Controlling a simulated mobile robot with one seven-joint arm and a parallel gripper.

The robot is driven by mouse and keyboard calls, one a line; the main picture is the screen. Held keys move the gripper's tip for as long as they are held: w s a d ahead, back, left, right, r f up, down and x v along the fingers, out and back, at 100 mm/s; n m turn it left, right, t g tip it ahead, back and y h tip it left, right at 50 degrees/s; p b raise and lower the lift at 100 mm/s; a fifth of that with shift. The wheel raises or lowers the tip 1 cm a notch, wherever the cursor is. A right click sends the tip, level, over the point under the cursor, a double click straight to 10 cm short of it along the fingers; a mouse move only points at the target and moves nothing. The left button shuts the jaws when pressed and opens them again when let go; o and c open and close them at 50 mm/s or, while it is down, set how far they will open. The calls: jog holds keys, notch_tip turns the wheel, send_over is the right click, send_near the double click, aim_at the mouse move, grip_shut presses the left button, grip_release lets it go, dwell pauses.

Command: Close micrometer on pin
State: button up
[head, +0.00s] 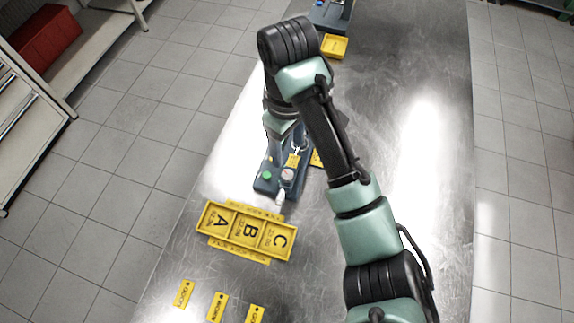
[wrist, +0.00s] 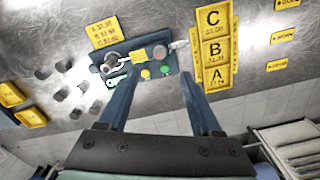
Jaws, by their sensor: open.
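The micrometer station is a dark blue block (head: 266,181) on the steel table, partly behind my arm in the head view. In the wrist view, the block (wrist: 128,93) carries a metal C-shaped micrometer frame (wrist: 111,63), a round grey-red knob and small green and yellow buttons. A pale cylindrical end (wrist: 179,44) sticks out beyond the knob. I cannot make out the pin in the frame. My gripper (wrist: 160,72) is open and empty, its two fingers spread above the station, with the left finger overlapping the block. The head view hides the fingertips.
A yellow tray marked A, B, C (head: 245,231) lies beside the station. Several yellow tags (head: 218,307) lie near the table's front edge. A small yellow tray (head: 334,47) and another dark device stand at the far end. The table's right side is clear beyond my arm.

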aim_at(288, 174)
notch_tip(288, 174, down, 11)
jog(key=shift+f+p, duration=0.1)
jog(key=shift+p, duration=0.6)
grip_shut()
